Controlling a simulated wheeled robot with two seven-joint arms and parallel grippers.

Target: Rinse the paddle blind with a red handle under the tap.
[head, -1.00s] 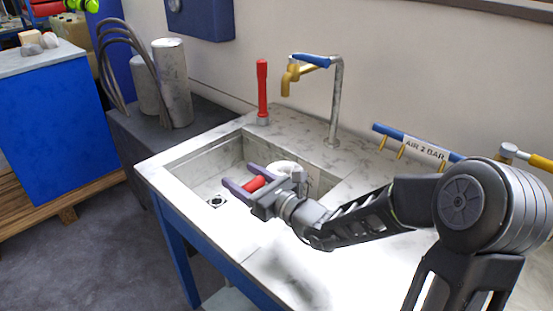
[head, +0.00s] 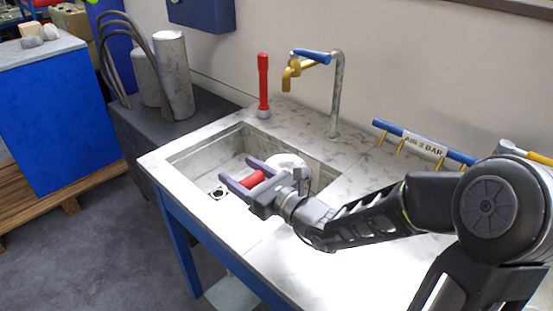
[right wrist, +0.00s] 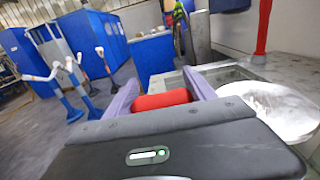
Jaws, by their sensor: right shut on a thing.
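The paddle blind has a red handle (head: 253,179) and a pale round disc (head: 289,161). My right gripper (head: 238,172) is shut on the handle over the sink basin. In the right wrist view the red handle (right wrist: 162,100) lies between the purple fingers (right wrist: 160,88), and the disc (right wrist: 275,108) shows at the right. In the head view the gripper partly hides the disc. The tap (head: 291,72) has a brass spout and a blue lever on a grey standpipe, higher and behind the gripper. No water stream is visible. My left gripper is out of view.
The sink counter (head: 330,178) is pale stone, with a drain (head: 218,193) in the basin. A red upright post (head: 263,82) stands on the back rim. A blue air rail (head: 425,145) runs along the right. Grey cylinders (head: 173,75) stand at the left.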

